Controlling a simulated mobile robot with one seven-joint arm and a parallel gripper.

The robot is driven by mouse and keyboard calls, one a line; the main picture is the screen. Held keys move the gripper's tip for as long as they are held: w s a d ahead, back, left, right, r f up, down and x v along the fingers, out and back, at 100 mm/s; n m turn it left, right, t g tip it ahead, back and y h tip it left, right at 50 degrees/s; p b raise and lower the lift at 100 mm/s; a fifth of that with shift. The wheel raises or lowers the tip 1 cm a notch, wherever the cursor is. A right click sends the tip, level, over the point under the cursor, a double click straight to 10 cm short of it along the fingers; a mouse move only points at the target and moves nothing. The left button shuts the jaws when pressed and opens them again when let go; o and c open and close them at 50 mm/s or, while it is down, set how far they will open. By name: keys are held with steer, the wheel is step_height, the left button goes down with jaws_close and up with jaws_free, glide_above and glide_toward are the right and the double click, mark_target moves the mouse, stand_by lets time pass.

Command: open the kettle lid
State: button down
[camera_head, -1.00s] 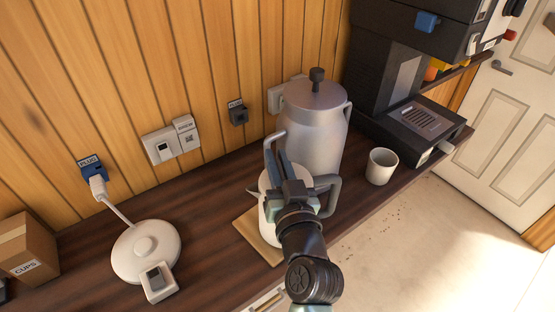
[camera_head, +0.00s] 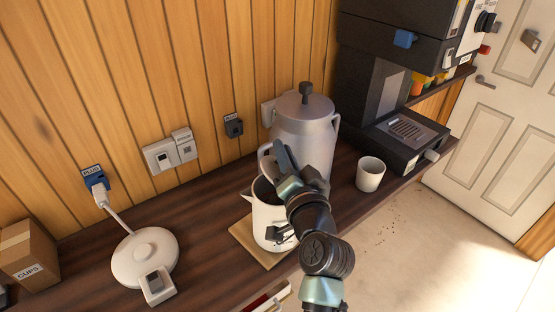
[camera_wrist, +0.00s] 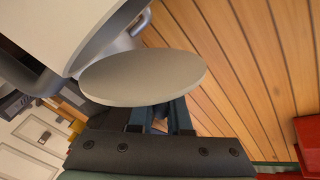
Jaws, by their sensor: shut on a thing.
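The white kettle (camera_head: 270,222) stands upright on a wooden board, with its spout to the left. Its dark inside shows at the top, so the mouth is uncovered at least in part. My gripper (camera_head: 282,158) is above the kettle, in front of the large metal pot. It is shut on the lid (camera_head: 264,158), a pale disc seen tilted and partly hidden behind the fingers. In the wrist view the lid (camera_wrist: 143,78) fills the middle, just beyond my gripper (camera_wrist: 158,120). The grip point is hidden under the lid.
The large metal pot (camera_head: 306,125) stands close behind. A white cup (camera_head: 370,174) and a black coffee machine (camera_head: 405,130) are to the right. A white round base (camera_head: 145,255), plugged into the wall, and a cardboard box (camera_head: 28,250) are to the left.

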steer(key=m, duration=0.1)
steer(key=d+m, duration=0.1)
steer(key=m, duration=0.1)
steer(key=shift+w+d+r, duration=0.25)
steer(key=shift+d+r, duration=0.05)
steer(key=shift+d, duration=0.05)
steer(key=shift+w+d+f+m+p, duration=0.1)
steer(key=shift+w+d+m+p, duration=0.1)
steer(key=shift+d+m, duration=0.9)
steer(key=shift+w+d+m+p, duration=0.15)
steer(key=shift+d+m, duration=0.35)
steer(key=shift+m, duration=1.15)
steer(key=shift+w+d+f+m+p, duration=0.1)
steer(key=shift+w+d+m+p, duration=0.1)
steer(key=shift+d+m, duration=0.9)
steer(key=shift+a+m, duration=0.25)
steer(key=c, duration=0.9)
jaws_free()
steer(key=shift+s, duration=0.15)
